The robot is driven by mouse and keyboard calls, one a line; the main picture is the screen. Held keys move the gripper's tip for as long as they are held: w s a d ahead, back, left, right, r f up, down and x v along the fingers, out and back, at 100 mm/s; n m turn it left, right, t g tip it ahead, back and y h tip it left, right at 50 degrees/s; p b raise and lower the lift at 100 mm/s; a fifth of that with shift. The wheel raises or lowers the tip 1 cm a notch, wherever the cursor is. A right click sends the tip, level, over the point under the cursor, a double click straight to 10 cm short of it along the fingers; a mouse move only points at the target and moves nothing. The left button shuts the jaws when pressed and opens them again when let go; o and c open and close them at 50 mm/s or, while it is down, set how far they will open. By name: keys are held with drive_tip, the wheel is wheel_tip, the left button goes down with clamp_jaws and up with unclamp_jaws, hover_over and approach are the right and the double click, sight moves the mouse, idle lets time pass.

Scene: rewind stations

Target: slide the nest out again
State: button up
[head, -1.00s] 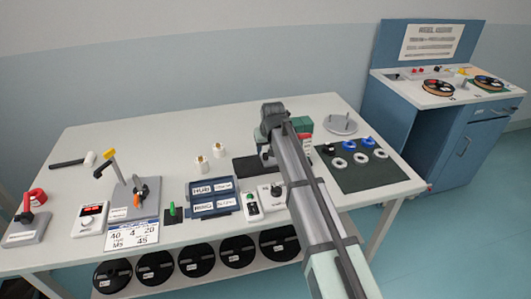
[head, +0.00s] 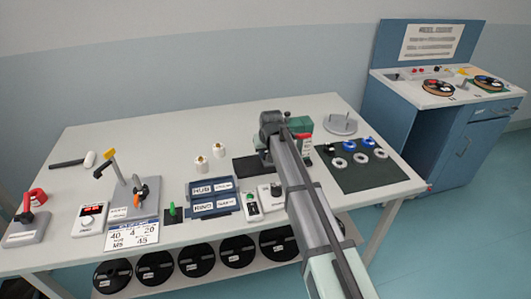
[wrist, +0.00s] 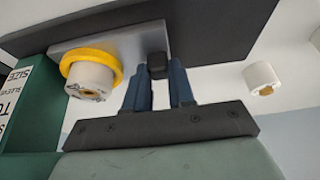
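In the wrist view the nest (wrist: 130,42) is a grey metal plate with a small black knob (wrist: 157,62) at its near edge. A yellow ring (wrist: 108,60) and a white hub (wrist: 90,80) sit together on the nest's left part. The blue fingers of my gripper (wrist: 158,82) stand on either side of the knob, with a gap about as wide as it, and look shut on it. The green press body (wrist: 28,120) with a white label is at the left. In the head view the press (head: 298,125) is partly behind my arm, which hides the nest and fingers.
A dark plate (head: 246,167) lies beside the press. Two white hubs (head: 218,150) stand left of it. A dark mat (head: 375,176) with blue and white rings is to the right. Labelled blue trays (head: 212,187) and a switch box (head: 251,206) are in front.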

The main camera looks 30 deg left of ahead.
clamp_jaws()
drive_tip(key=s+a, duration=0.7)
drive_tip(key=shift+s+a, duration=0.4)
drive_tip(key=o, duration=0.5)
unclamp_jaws()
drive_tip(key=v, duration=1.3)
drive_tip(key=shift+s+d+r, duration=0.1)
drive_tip(key=shift+r, duration=0.25)
